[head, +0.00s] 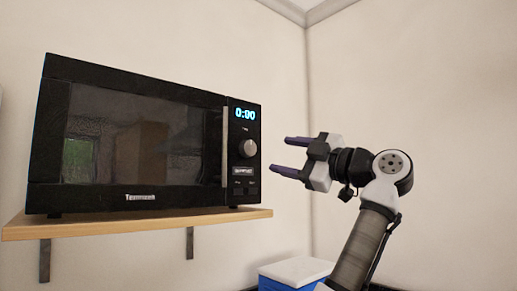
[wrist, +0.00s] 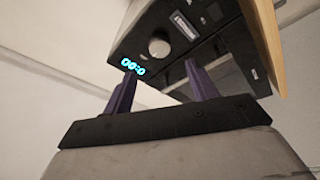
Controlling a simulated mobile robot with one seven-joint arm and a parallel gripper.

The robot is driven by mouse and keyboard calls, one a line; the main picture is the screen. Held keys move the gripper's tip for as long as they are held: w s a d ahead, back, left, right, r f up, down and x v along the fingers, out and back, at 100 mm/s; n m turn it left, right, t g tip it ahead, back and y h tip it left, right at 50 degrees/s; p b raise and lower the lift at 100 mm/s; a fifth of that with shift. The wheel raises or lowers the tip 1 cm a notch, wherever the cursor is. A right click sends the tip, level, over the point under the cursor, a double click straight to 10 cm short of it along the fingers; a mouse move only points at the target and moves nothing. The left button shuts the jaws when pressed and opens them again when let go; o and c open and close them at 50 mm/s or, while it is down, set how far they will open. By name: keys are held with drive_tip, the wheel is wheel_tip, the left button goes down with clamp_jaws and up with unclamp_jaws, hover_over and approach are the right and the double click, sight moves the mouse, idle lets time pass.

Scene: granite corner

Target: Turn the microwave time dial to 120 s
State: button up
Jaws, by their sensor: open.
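The black microwave (head: 130,140) stands on a wall shelf with its door shut. Its display (head: 245,114) reads 0:00 in blue. The round silver time dial (head: 247,148) sits below the display on the right-hand panel. My gripper (head: 288,156) is to the right of the panel, apart from it, with its two purple fingers spread and nothing between them. In the wrist view the dial (wrist: 159,47) shows beyond the fingers (wrist: 160,90), tilted, with the lit display (wrist: 132,67) beside it. The dial's pointer mark is too small to read.
The wooden shelf (head: 130,224) on metal brackets holds the microwave. A vertical door handle (head: 225,150) stands just left of the dial panel. Small buttons (head: 243,186) lie below the dial. A blue box with a white lid (head: 295,270) is low at the front.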

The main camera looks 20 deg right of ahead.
sight(251, 149)
drive_tip(key=p+x, duration=0.2)
drive_tip(key=x, duration=0.7)
drive_tip(key=c, duration=1)
